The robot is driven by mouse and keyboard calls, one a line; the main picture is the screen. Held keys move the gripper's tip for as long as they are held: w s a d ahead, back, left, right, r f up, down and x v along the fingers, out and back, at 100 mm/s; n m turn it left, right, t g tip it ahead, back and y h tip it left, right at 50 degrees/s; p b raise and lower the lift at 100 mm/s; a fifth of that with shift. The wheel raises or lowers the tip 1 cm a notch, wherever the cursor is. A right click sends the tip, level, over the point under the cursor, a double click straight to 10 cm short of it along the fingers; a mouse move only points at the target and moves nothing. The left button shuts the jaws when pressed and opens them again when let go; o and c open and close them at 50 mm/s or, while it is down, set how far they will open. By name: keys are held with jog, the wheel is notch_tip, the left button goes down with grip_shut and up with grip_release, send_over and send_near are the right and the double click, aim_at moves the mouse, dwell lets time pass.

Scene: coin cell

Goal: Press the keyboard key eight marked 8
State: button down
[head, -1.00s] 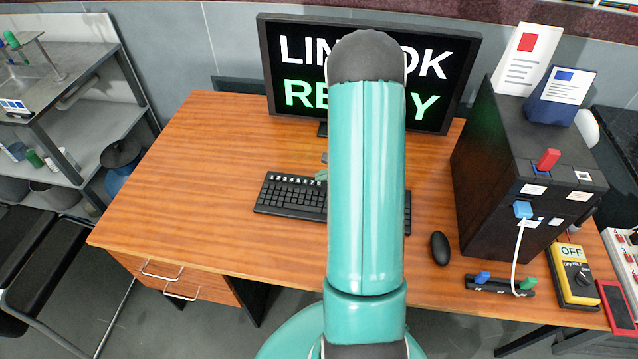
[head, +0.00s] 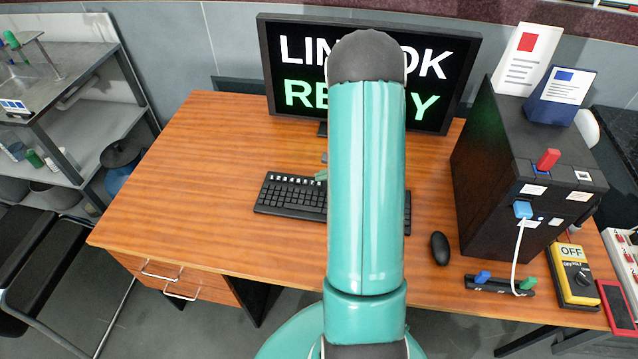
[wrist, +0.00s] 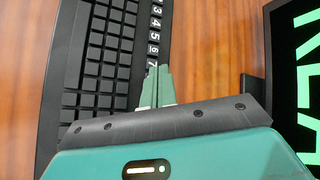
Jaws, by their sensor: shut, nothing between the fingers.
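The black keyboard (head: 290,194) lies on the wooden desk, and my arm hides its middle and much of its right part in the head view. In the wrist view the keyboard (wrist: 97,50) runs up the left side, with a column of white number keys. The 7 key (wrist: 153,62) is the last one I can read, just beyond my fingertips. The 8 key is not readable; my fingers cover the spot below the 7. My gripper (wrist: 158,72) is shut and empty, its tips over the number keys. I cannot tell whether they touch a key.
The monitor (head: 447,70) stands behind the keyboard, and its edge shows in the wrist view (wrist: 285,60). A black mouse (head: 440,248) lies right of the keyboard. A black computer tower (head: 495,165) stands further right. The desk's left part (head: 200,180) is clear.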

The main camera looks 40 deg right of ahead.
jog(key=shift+f, duration=0.15)
jog(key=shift+f, duration=0.3)
jog(key=shift+f, duration=0.25)
dwell(0.5)
jog(key=shift+r, duration=0.7)
jog(key=shift+r, duration=2.5)
